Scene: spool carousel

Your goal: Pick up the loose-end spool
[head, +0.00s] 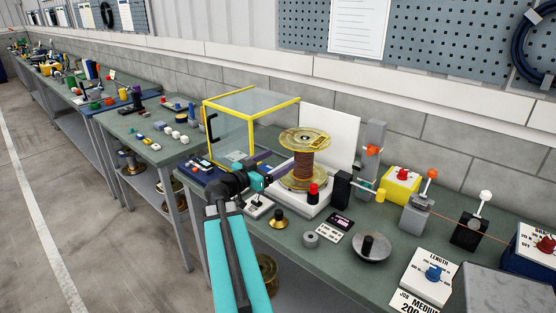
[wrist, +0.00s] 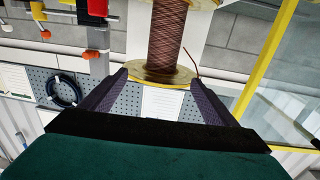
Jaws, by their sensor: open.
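A spool of brown wire with clear yellow flanges (head: 308,162) stands upright on a white base (head: 296,204) in the head view. In the wrist view the spool (wrist: 168,40) shows beyond my fingers, with a short wire end (wrist: 193,60) sticking out beside one flange. My gripper (head: 272,165) is just left of the spool in the head view. In the wrist view my gripper (wrist: 157,88) is open, its two dark fingers to either side of the near flange. I cannot tell whether they touch it. Nothing is held.
A yellow-framed clear guard (head: 251,118) stands open behind and left of the spool. A white panel (head: 338,138) is behind it. Small weights (head: 279,220) lie in front on the bench.

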